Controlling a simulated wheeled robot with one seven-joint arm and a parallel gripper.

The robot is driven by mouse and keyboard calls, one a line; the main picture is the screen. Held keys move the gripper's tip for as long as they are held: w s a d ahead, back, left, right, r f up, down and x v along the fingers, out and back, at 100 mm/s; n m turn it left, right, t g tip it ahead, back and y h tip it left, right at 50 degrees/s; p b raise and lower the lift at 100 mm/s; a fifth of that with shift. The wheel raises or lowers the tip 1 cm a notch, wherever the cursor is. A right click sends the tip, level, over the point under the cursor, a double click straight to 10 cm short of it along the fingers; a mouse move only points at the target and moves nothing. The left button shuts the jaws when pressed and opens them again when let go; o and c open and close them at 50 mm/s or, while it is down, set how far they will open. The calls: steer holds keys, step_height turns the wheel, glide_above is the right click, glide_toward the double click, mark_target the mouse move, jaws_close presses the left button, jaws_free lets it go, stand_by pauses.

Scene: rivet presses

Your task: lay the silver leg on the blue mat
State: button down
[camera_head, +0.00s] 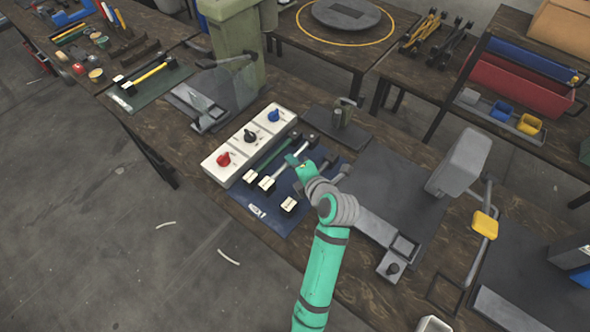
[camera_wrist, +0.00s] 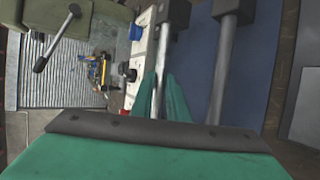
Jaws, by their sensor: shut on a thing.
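The blue mat (camera_head: 272,218) lies on the workbench beside a white control box. The silver leg (camera_head: 280,171), a pale rod with black ends, is over the mat; I cannot tell whether it touches it. My gripper (camera_head: 294,161) is shut around the rod's middle. In the wrist view the green fingers (camera_wrist: 163,98) pinch the silver leg (camera_wrist: 156,75), with the blue mat (camera_wrist: 257,75) to the right. A green leg (camera_head: 268,158) lies on the box side.
The white box (camera_head: 250,145) carries red, black and blue knobs. A grey press (camera_head: 462,162) with a yellow-handled lever stands to the right, and a green press (camera_head: 236,45) behind. A dark green mat (camera_head: 150,92) with rods lies far left.

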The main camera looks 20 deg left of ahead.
steer(key=shift+d+f, duration=0.2)
steer(key=shift+f, duration=1.5)
steer(key=shift+f, duration=0.1)
steer(key=c, duration=2)
jaws_free()
steer(key=v, duration=1.2)
steer(key=shift+w, duration=0.15)
steer(key=shift+d, duration=0.1)
